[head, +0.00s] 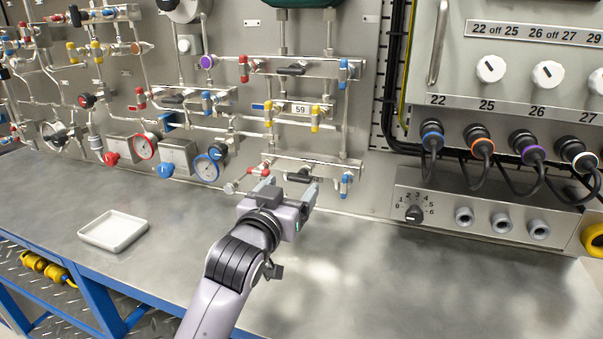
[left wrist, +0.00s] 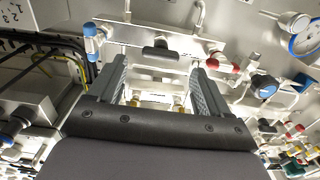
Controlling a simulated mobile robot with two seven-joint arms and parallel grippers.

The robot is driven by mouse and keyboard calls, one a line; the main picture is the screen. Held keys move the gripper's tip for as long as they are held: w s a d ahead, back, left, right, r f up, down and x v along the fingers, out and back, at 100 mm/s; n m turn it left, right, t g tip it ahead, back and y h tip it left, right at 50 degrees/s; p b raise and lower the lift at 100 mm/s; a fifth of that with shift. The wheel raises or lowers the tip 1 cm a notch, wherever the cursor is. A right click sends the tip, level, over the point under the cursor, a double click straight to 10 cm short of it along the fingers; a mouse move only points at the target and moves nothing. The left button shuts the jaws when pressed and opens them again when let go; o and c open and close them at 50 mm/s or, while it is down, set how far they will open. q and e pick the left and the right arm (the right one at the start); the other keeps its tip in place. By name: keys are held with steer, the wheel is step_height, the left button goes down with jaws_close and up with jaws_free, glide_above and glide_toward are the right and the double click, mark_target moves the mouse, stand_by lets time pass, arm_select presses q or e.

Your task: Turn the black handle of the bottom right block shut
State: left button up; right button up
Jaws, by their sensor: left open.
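The bottom right block (head: 322,163) is a silver bar low on the panel, with red knobs at its left end and a blue knob (head: 346,184) at its right. Its black handle (head: 299,175) lies roughly along the bar. My left gripper (head: 289,187) is open in front of this block, its fingers either side of the handle and partly covering the block. In the left wrist view, turned over, the black handle (left wrist: 160,52) shows just beyond and between the open fingertips (left wrist: 160,68), apart from both. The blue knob (left wrist: 91,38) shows at left there. My right gripper is not in view.
Two round gauges (head: 207,168) and a red knob (head: 111,158) are left of the block. A socket box (head: 470,212) with a dial stands at right. A white tray (head: 113,231) sits on the metal bench (head: 400,270), which is otherwise mostly clear.

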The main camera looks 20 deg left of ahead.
mark_target(298, 179)
arm_select(q)
steer(key=shift+w+d+p, duration=0.1)
steer(key=shift+w+p, duration=0.25)
steer(key=shift+w, duration=2.45)
steer(key=c, duration=1)
